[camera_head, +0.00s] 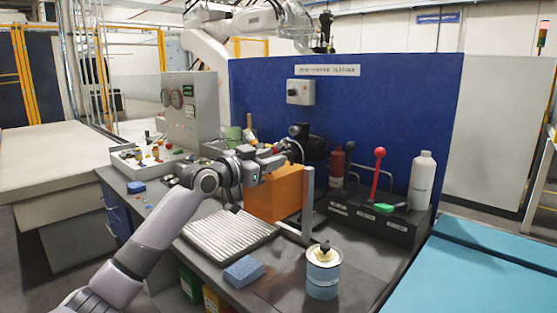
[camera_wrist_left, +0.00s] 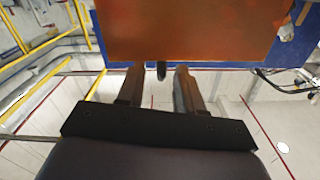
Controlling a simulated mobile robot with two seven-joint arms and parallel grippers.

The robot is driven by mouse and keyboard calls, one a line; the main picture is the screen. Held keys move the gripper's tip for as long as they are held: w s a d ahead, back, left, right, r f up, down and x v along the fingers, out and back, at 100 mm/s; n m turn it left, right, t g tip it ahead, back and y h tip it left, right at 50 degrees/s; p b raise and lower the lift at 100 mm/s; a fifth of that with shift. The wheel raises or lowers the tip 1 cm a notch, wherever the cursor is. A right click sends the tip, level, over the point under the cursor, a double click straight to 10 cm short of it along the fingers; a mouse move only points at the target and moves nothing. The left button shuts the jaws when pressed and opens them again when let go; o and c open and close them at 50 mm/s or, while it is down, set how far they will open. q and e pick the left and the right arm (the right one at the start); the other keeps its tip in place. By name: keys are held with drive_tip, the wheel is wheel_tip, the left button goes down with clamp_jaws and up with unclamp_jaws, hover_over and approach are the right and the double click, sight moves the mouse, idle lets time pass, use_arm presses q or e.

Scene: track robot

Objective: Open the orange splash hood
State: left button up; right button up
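The orange splash hood (camera_head: 274,196) stands on the dark workbench as an upright translucent orange panel beside a grey post. In the left wrist view the orange hood (camera_wrist_left: 190,30) fills the top middle. A small dark knob or handle (camera_wrist_left: 162,72) shows at its lower edge, between my fingertips. My left gripper (camera_head: 281,157) is at the hood's top edge in the head view. In the left wrist view its two fingers (camera_wrist_left: 158,72) are apart, with a gap on either side of the knob. Contact with the knob cannot be told. My right gripper is not in view.
A ribbed metal tray (camera_head: 230,236), a blue sponge (camera_head: 244,271) and a tin (camera_head: 323,272) stand in front of the hood. To the right are a red-knobbed lever (camera_head: 379,165) and a white bottle (camera_head: 422,180). A blue partition (camera_head: 400,100) rises behind.

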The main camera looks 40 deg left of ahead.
use_arm(q)
drive_tip(key=shift+s+a, duration=0.1)
drive_tip(key=shift+s, duration=1.1)
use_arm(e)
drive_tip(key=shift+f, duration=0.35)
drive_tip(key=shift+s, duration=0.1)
